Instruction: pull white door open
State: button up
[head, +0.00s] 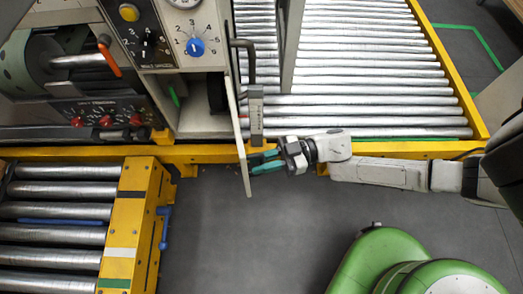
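The white door (238,128) is a thin panel on the right side of the grey machine cabinet (203,122), seen nearly edge-on. It stands swung out from the cabinet, and part of the dark interior (205,95) shows to its left. My gripper (254,163), with teal fingers, is at the right face of the door near its lower end. The fingers appear parted, with a narrow gap between them. I cannot tell whether they touch the door. A grey upright piece (256,115) is close to the door's right side, above the gripper.
A roller conveyor (365,105) with a yellow frame (375,148) lies right of and behind the door. Another roller conveyor (60,212) with a yellow end (130,230) is at lower left. Grey floor (255,235) is clear between it and my green base (375,262).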

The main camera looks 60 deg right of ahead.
jog(key=shift+o, duration=1.2)
jog(key=shift+d, duration=0.1)
jog(key=v, duration=1)
jog(key=shift+s+d, duration=0.25)
jog(key=shift+s, duration=0.05)
jog(key=w+f+m+g+h, duration=0.3)
jog(key=w+f+m+h, duration=0.6)
jog(key=h, duration=0.6)
jog(key=s+a+r+m+g, duration=0.1)
jog(key=s+a+r+g, duration=0.2)
jog(key=s+g, duration=0.15)
jog(key=s+a+r+m+g, duration=0.1)
jog(key=s+a+r+g, duration=0.2)
jog(key=s, duration=0.3)
notch_tip(320, 180, up, 15)
jog(key=p, duration=1.5)
jog(key=shift+r+y, duration=0.2)
jog(key=shift+y, duration=0.2)
